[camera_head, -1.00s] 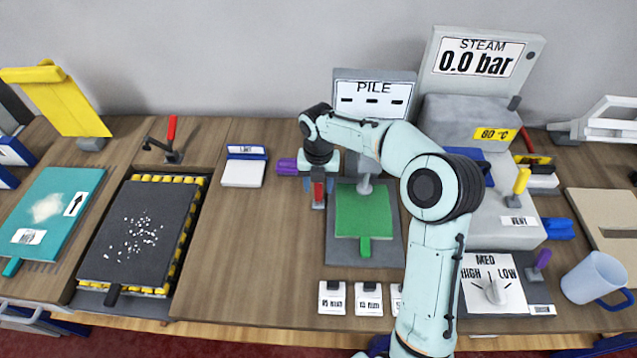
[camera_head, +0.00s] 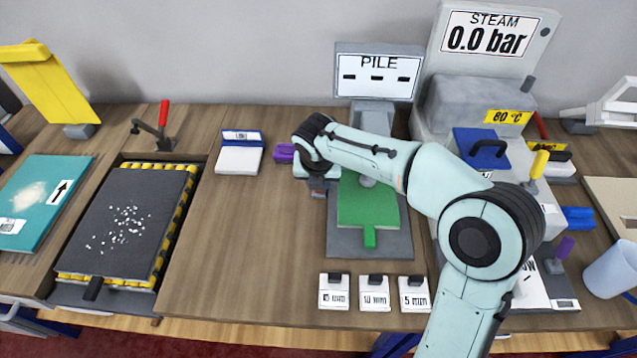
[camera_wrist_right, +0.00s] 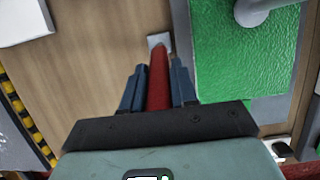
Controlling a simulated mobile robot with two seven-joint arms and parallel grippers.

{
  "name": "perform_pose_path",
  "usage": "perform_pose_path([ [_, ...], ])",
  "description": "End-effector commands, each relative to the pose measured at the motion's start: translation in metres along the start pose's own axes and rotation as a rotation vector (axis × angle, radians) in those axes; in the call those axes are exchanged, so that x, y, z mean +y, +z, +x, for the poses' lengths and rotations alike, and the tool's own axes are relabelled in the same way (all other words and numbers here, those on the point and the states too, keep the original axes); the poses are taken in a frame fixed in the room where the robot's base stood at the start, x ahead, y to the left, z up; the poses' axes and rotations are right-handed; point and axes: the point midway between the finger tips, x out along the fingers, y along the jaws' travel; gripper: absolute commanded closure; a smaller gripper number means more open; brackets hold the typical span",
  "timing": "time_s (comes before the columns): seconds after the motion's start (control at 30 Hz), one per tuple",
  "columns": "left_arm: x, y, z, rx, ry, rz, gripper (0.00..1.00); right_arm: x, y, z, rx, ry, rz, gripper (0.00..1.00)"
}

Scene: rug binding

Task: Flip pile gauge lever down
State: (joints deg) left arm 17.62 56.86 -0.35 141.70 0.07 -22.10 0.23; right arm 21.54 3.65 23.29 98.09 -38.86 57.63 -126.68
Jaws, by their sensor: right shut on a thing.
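The pile gauge has a grey PILE display (camera_head: 377,75) at the back and a grey base (camera_head: 370,243) with a green pad (camera_head: 368,210), also in the wrist view (camera_wrist_right: 240,60). Its red lever (camera_wrist_right: 158,82) stands at the pad's left side, on a small pale mount (camera_wrist_right: 159,40). My right gripper (camera_wrist_right: 158,66) is shut on the lever, with a blue finger on each side of it. In the head view my wrist hides most of the lever, and its exact tilt is hard to tell. My left gripper is not in view.
Three white labelled blocks (camera_head: 374,293) lie in front of the gauge. A purple object (camera_head: 284,152) and a white lint box (camera_head: 240,158) are to its left. The steam unit (camera_head: 470,100) stands at the right.

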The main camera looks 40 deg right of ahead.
Motion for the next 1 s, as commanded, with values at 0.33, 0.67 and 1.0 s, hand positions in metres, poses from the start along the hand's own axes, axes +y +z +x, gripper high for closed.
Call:
perform_pose_path([
  [0.33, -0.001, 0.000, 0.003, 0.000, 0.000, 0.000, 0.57, 0.000, -0.003, 0.000, -0.015, -0.001, -0.001, 1.00],
  [0.67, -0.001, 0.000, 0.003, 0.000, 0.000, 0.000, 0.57, 0.000, -0.003, 0.000, -0.015, 0.000, 0.000, 0.51],
  [1.0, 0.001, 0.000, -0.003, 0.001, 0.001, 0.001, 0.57, 0.000, -0.002, -0.033, -0.020, 0.002, 0.000, 0.51],
])
